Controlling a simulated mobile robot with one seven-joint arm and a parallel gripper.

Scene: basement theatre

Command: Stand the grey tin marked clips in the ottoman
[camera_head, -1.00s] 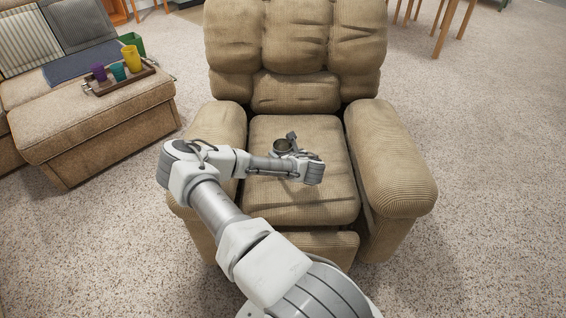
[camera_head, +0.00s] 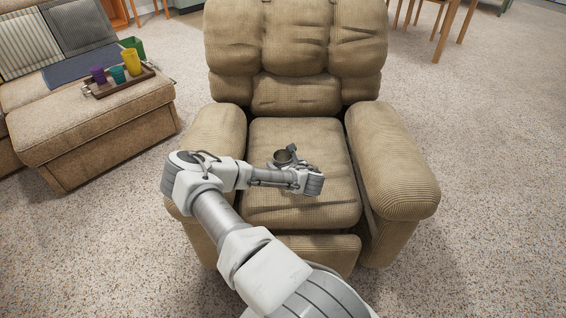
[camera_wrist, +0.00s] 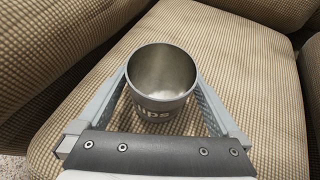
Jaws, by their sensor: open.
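A grey, open-topped tin (camera_head: 283,158) stands upright on the seat of the tan armchair (camera_head: 310,205). My gripper (camera_wrist: 162,75) is open, with one finger on each side of the tin. I cannot tell whether the fingers touch it. In the head view my wrist hides part of the tin's surroundings. I cannot pick out an ottoman for certain; a tan upholstered piece (camera_head: 95,140) stands at the left.
The upholstered piece at left carries a brown tray (camera_head: 122,87) with purple (camera_head: 98,74), teal (camera_head: 118,74) and yellow (camera_head: 131,61) cups. A green container (camera_head: 133,45) is behind. The armchair's padded arms (camera_head: 392,165) and backrest (camera_head: 295,50) enclose the seat. Carpet is clear around it.

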